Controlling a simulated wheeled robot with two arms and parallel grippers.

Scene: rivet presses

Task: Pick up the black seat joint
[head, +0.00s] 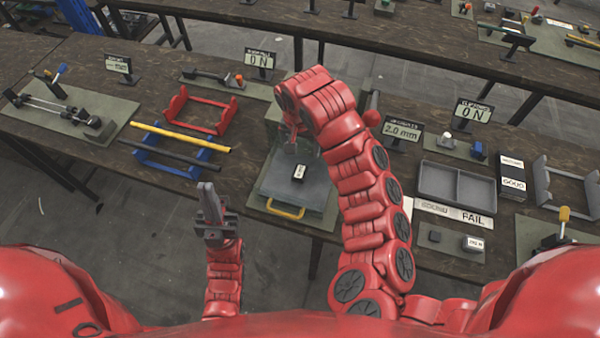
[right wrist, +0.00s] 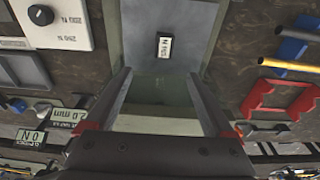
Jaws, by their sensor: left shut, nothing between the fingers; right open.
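A small black block with a white label (head: 299,172), which I take to be the seat joint, rests on the grey plate (head: 265,185) in the middle of the bench. The right wrist view shows it (right wrist: 164,46) beyond the fingertips, near the middle of the picture. My right gripper (right wrist: 159,74) is open and empty; the block is ahead of its fingers, not between them. In the head view my right arm largely hides that gripper. My left gripper (head: 209,190) is shut and empty, in front of the bench and left of the plate.
A yellow handle (head: 285,210) is at the plate's front. A grey tray (head: 456,186), a RAIL strip (head: 471,217) and two small blocks are to the right. Signs stand behind.

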